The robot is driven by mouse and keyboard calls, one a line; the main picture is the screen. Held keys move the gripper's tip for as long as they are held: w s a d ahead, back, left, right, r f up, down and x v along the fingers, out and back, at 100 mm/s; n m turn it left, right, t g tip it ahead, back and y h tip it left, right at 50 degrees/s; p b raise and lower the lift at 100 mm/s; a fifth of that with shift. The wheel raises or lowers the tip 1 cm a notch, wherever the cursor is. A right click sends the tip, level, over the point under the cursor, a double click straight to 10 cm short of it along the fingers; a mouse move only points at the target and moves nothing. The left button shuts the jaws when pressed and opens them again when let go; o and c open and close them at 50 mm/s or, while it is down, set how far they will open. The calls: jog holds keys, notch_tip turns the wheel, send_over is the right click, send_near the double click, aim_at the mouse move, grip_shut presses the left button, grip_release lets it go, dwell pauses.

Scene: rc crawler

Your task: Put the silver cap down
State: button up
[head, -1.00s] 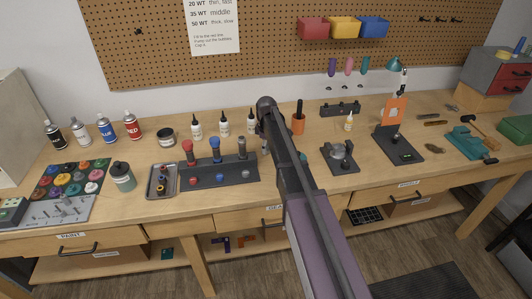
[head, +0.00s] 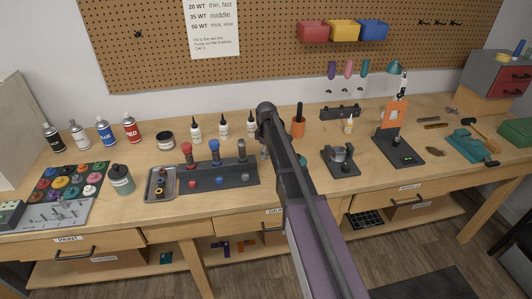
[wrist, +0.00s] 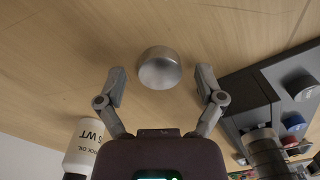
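The silver cap (wrist: 160,68) is a small round metal piece with a smooth dull top. In the wrist view it appears to sit on the bare wooden bench top (wrist: 130,28). My gripper (wrist: 161,74) is open, with one finger on each side of the cap. Clear gaps show between the cap and both fingers, so neither touches it. In the head view my arm hides the fingers and the cap.
A dark stand (head: 213,176) with upright red, blue and grey-topped parts is close on the right in the wrist view. A white oil bottle (wrist: 83,145) stands near my left finger. An orange cup (head: 298,128) stands right of my arm.

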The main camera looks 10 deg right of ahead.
jog(key=shift+r, duration=0.25)
notch_tip(320, 180, up, 12)
jog(key=p, duration=1.2)
jog(key=shift+s+f, duration=0.1)
dwell(0.8)
jog(key=s+m, duration=1.1)
jog(key=s, duration=1.8)
jog(key=shift+m, duration=0.4)
jog(key=shift+a+f+b, duration=0.1)
jog(key=shift+f+b, duration=0.4)
jog(key=shift+f, duration=0.1)
